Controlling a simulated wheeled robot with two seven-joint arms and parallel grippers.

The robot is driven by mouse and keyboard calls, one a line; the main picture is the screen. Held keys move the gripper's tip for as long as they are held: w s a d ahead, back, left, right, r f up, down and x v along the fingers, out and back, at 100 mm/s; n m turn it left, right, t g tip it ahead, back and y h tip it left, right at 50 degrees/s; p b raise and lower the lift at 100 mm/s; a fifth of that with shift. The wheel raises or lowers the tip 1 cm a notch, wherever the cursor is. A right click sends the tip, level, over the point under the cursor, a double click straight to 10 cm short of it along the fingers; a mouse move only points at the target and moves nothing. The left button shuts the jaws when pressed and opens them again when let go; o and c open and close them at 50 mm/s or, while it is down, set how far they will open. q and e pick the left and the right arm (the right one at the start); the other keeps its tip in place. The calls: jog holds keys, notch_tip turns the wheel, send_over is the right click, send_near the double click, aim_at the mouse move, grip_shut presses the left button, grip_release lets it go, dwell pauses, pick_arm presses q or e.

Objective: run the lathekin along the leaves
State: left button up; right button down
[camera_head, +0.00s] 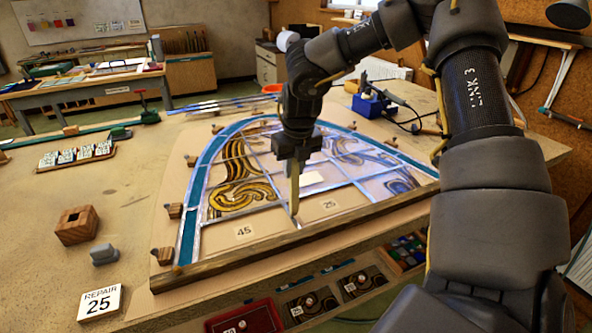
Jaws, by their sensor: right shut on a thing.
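My right gripper (296,158) points down over the middle of the leaded panel, shut on the lathekin (294,194). The lathekin is a narrow tan stick held roughly upright. Its lower end is at or just above a grey lead strip near the panel's front edge; I cannot tell whether it touches. The arched leaded panel (190,232) has a teal border, pale panes and brown and blue swirls. Grey lead strips divide it, and their leaves are too small to judge. My right arm covers part of the panel's right side. My left gripper is out of view.
A wooden batten (215,264) runs along the panel's front. Wooden blocks (170,211) stand around its edge. A blue tool stand (369,105) is behind the panel.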

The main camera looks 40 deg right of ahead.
jog(key=shift+w+d, duration=0.3)
jog(key=shift+w, duration=0.6)
jog(key=shift+w+d, duration=0.3)
jog(key=shift+w, duration=0.55)
jog(key=shift+w, duration=0.1)
jog(key=shift+w+d, duration=0.2)
jog(key=shift+w, duration=0.3)
jog(key=shift+w+d, duration=0.15)
jog(key=shift+w, duration=0.3)
jog(key=shift+w+p+v, duration=0.25)
jog(key=shift+p+v, duration=0.35)
jog(key=shift+v, duration=0.6)
jog(key=shift+w+p+v, duration=0.2)
jog(key=shift+p+v, duration=0.4)
jog(key=shift+v, duration=0.65)
jog(key=shift+d+r, duration=0.15)
jog(key=shift+d, duration=0.05)
